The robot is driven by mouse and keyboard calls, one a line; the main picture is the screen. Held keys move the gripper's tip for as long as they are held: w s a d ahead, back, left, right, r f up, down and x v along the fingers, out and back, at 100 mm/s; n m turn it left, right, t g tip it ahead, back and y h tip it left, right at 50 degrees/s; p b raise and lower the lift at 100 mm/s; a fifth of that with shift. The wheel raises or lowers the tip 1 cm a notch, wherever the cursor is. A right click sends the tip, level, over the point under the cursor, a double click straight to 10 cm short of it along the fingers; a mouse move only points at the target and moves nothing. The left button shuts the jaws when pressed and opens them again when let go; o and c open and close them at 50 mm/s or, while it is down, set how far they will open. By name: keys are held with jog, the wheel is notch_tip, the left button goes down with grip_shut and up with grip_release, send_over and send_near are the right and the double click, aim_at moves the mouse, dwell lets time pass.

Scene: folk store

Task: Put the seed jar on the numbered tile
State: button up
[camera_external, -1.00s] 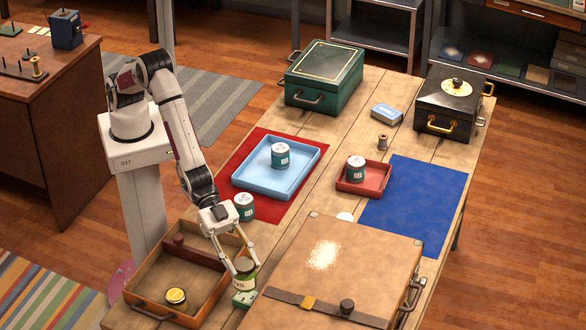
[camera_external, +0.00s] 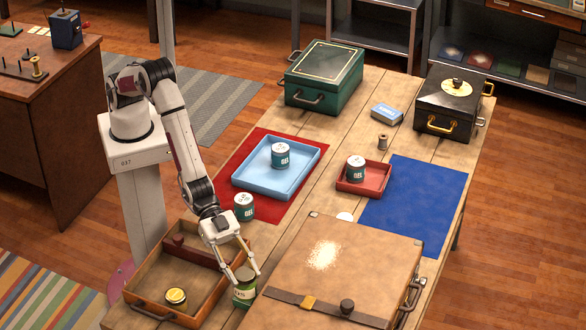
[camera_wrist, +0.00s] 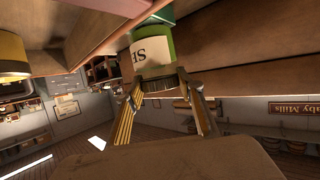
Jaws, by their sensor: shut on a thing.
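The seed jar (camera_external: 244,291) is green with a pale label and a dark lid. In the wrist view its label (camera_wrist: 152,54) shows the letters "SE". My gripper (camera_external: 246,276) is shut on the jar near its lid, fingers on either side, pointing down. The jar is roughly upright at the near part of the table, over the green numbered tile. In the wrist view a green patch (camera_wrist: 160,14), probably the tile, lies just past the jar's base. The jar hides most of the tile. I cannot tell whether they touch.
A wooden tray (camera_external: 190,252) with a yellow-lidded tin (camera_external: 176,297) stands to the left. A large tan case (camera_external: 345,265) is close on the right. A teal-labelled can (camera_external: 243,207) stands behind. A blue tray (camera_external: 262,187) and red tray (camera_external: 372,184) are farther back.

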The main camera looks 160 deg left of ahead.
jog(key=o, duration=1.3)
jog(key=shift+f, duration=0.1)
jog(key=shift+v, duration=6.05)
